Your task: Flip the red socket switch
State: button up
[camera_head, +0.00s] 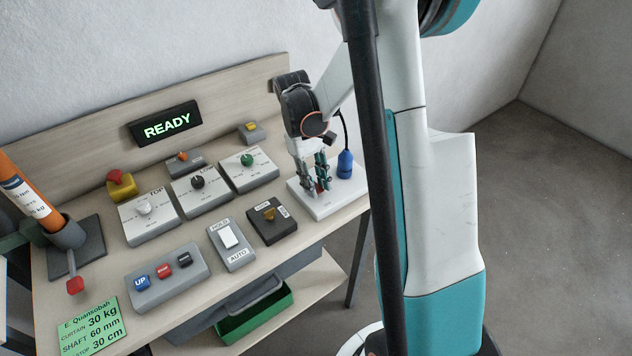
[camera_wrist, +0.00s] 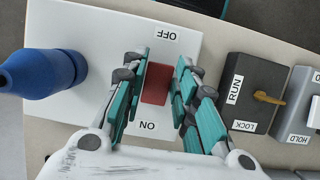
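The red socket switch (camera_wrist: 156,84) is a red rocker on a white socket plate (camera_wrist: 66,128), with OFF printed at one end and ON at the other. In the head view the plate (camera_head: 328,203) lies at the right end of the bench, and my gripper mostly hides the rocker. My gripper (camera_wrist: 160,75) is over the switch with its teal-padded fingers apart, one on each side of the rocker. It also shows in the head view (camera_head: 322,188). I cannot tell whether the fingers touch the plate or which way the rocker is tilted.
A blue plug (camera_head: 345,163) with a black cable stands on the plate beside my gripper. A dark RUN/LOCK key box (camera_head: 272,222) sits close by on the left. Several knob boxes, a HOLD/AUTO switch (camera_head: 230,238) and a lit READY sign (camera_head: 165,124) occupy the bench.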

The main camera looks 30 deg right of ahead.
jog(key=shift+o, duration=1.1)
jog(key=shift+r, duration=0.1)
jog(key=v, duration=1.2)
jog(key=s+a+r+t, duration=0.3)
jog(key=s+a+t, duration=0.2)
jog(key=s+a, duration=0.2)
jog(key=s+a+r+t, duration=0.2)
jog(key=s+a+t, duration=0.4)
jog(key=s, duration=0.3)
jog(key=shift+s+a+r, duration=0.35)
jog(key=shift+a+r, duration=0.05)
jog(key=shift+a, duration=0.15)
